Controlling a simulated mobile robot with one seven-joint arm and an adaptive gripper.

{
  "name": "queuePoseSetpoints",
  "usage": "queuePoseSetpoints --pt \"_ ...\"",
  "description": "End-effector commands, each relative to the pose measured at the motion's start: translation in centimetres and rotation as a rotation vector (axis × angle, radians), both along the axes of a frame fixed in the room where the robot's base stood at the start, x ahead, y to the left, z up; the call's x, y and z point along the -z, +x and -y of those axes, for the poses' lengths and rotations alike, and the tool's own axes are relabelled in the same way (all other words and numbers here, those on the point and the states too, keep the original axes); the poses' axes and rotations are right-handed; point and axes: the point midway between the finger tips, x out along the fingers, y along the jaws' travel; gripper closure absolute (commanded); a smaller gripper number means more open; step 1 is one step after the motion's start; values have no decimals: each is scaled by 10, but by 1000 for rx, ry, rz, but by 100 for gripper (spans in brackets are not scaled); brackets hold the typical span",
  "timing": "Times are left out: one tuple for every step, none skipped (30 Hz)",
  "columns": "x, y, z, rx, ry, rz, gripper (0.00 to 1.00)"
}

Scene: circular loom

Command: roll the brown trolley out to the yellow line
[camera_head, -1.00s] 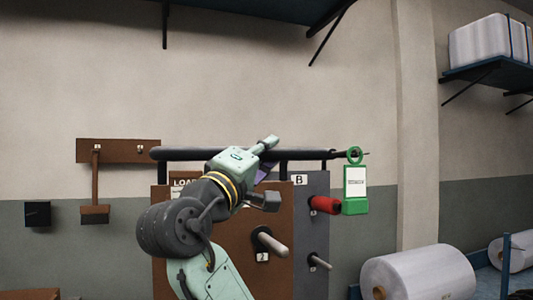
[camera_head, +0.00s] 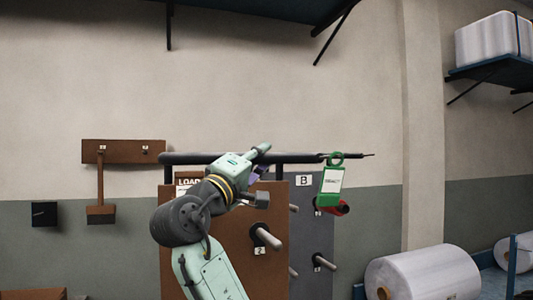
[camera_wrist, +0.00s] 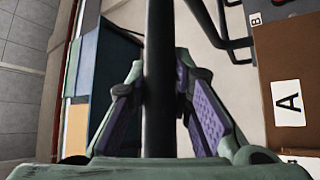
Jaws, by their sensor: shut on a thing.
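The brown trolley (camera_head: 276,213) stands upright as a brown panel with a pale peg marked 2. A black bar (camera_head: 180,158) runs along its top. My gripper (camera_head: 262,170) is at this bar; in the wrist view the bar (camera_wrist: 158,60) runs between the purple-padded fingers, which are shut on it. A brown panel marked A (camera_wrist: 290,65) shows beside the bar. My arm hides part of the trolley's front. No yellow line can be made out; a small yellow-orange patch (camera_wrist: 77,128) shows at left in the wrist view, its nature unclear.
A large roll (camera_head: 424,281) lies at right. A brown wall rack (camera_head: 123,151) is at left.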

Motion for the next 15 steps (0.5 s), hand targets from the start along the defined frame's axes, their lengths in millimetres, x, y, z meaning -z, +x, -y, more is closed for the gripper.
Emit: queuePoseSetpoints --pt "6 2 -1 2 3 -11 100" --pt "6 2 -1 3 2 -10 100" --pt "6 2 0 3 2 -10 100" --pt "6 2 0 3 3 -10 100" --pt "6 2 0 3 3 -11 100" --pt "6 2 0 3 3 -11 100" --pt "6 2 0 3 3 -11 100" --pt "6 2 0 3 3 -11 78" --pt "6 2 0 3 3 -11 75" --pt "6 2 0 3 3 -10 73" --pt "6 1 0 3 4 -9 71" --pt "5 1 0 3 3 -8 69" --pt "5 1 0 3 3 -8 67" --pt "5 1 0 3 2 -7 65" --pt "4 1 0 3 3 -6 62"
